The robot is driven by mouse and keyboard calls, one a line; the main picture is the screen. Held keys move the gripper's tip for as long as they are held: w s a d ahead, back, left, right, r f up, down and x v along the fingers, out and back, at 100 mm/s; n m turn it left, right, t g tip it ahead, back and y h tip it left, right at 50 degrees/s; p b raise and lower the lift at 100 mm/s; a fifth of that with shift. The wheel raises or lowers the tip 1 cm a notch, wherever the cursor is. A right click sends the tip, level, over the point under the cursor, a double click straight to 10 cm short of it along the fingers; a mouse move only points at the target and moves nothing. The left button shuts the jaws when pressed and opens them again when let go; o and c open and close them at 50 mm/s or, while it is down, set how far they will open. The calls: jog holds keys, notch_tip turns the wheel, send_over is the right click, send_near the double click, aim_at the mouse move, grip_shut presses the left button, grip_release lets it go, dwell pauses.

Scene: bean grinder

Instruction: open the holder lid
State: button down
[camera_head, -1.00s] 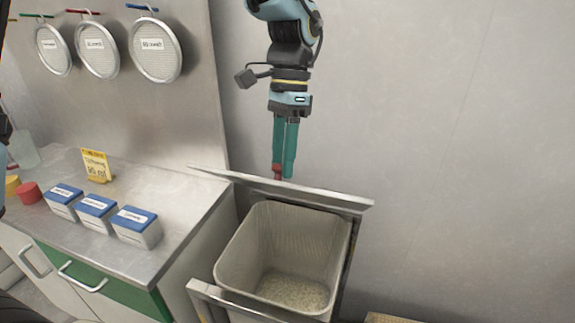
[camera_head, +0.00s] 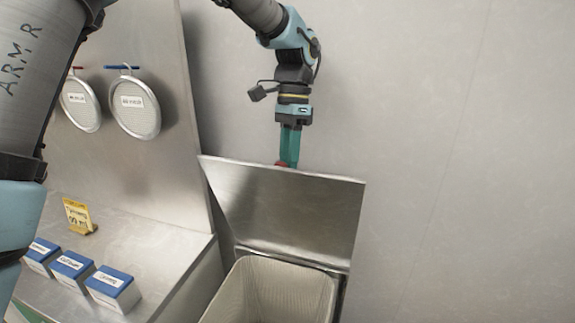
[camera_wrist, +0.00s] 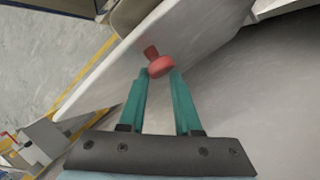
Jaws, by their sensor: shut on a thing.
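The holder lid (camera_head: 283,213) is a flat metal panel that stands raised and steeply tilted at the back of the holder. The lid also shows in the wrist view (camera_wrist: 120,65). A red knob (camera_wrist: 160,66) sticks out from its face. My gripper (camera_head: 287,162) is behind the lid's top edge, with its green fingers pointing down. In the wrist view the fingertips (camera_wrist: 158,73) are closed around the knob. The holder bin (camera_head: 275,292), a ribbed beige tub, is open below the lid, and its lower part is cut off by the frame.
A steel counter (camera_head: 150,245) stands left of the holder, with several blue-lidded boxes (camera_head: 72,268) and a yellow sign (camera_head: 78,214) on it. Round sieves (camera_head: 134,108) hang on the metal panel above. A bare wall (camera_head: 440,140) is behind and to the right.

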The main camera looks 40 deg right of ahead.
jog(key=shift+w+a+f, duration=0.25)
jog(key=shift+w+a, duration=0.1)
jog(key=shift+w, duration=0.3)
jog(key=c, duration=1)
grip_release()
jog(key=shift+o, duration=0.7)
jog(key=shift+w, duration=0.2)
jog(key=o, duration=0.3)
jog(key=shift+s, duration=0.1)
jog(key=shift+o, duration=0.2)
jog(key=shift+r, duration=0.1)
jog(key=shift+s+d, duration=0.1)
jog(key=shift+s, duration=0.05)
jog(key=b+v, duration=0.2)
jog(key=v, duration=0.8)
jog(key=shift+r+b, duration=0.4)
